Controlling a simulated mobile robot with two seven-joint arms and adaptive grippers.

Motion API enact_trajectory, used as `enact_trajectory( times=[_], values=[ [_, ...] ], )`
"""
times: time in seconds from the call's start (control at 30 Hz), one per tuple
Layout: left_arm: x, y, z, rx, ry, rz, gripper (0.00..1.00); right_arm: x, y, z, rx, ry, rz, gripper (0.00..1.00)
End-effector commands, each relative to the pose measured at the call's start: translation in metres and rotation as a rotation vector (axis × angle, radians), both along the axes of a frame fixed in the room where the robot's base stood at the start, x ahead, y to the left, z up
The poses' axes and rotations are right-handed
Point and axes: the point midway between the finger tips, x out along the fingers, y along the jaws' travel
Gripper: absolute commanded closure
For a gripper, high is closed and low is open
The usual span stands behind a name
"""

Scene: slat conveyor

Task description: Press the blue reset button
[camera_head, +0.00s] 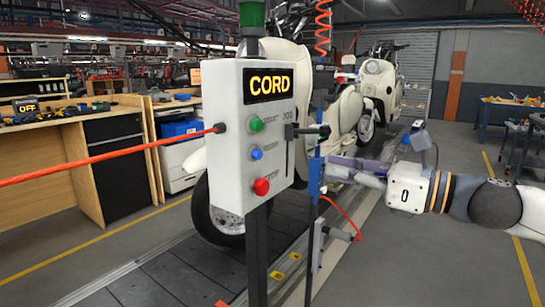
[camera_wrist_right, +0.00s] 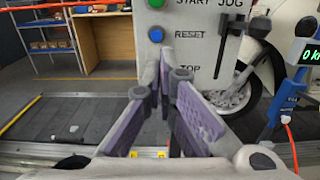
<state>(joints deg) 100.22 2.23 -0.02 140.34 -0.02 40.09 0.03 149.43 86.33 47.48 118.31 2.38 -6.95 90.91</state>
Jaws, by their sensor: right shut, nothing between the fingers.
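The blue reset button (camera_head: 256,154) sits in the middle of the front of a light grey control box (camera_head: 225,143), between a green button (camera_head: 256,124) above and a red one (camera_head: 261,187) below. In the wrist view the blue button (camera_wrist_right: 156,35), labelled RESET, is just above my fingertips. My right gripper (camera_head: 332,163) is to the right of the box, shut and empty, its purple fingers pointing toward the panel. In the wrist view its tips (camera_wrist_right: 164,62) meet below the button and hide the red button. They look apart from the panel. My left gripper is not in view.
A black lever (camera_head: 308,131) sticks out from the box's right side. A blue tool (camera_head: 315,175) hangs beside my fingers, under a red coiled hose (camera_head: 323,25). A red cord (camera_head: 110,154) runs left from the box. Cream scooters (camera_head: 375,85) stand behind on the conveyor.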

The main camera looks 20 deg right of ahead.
Motion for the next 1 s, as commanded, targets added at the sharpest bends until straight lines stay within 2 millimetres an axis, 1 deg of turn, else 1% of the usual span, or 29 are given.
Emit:
enact_trajectory(
  times=[0.17,0.27,0.4,0.6,0.8,0.9,1.0],
  values=[
    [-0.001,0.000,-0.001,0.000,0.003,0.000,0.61,0.001,0.001,-0.002,-0.003,0.002,0.000,1.00],
    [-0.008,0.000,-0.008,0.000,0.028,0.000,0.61,0.008,0.006,-0.007,-0.007,0.009,0.002,1.00],
    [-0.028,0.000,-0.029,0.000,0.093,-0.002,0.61,0.030,0.022,-0.016,-0.008,0.019,0.003,1.00],
    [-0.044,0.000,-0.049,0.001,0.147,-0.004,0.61,0.064,0.051,-0.012,-0.007,0.012,0.005,1.00],
    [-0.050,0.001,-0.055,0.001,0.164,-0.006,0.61,0.093,0.074,-0.006,-0.006,0.006,0.003,1.00],
    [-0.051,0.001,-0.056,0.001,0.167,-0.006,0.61,0.103,0.081,-0.003,-0.006,0.003,0.001,1.00],
    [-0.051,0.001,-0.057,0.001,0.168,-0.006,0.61,0.109,0.086,-0.002,-0.005,0.003,0.000,1.00]
  ],
)
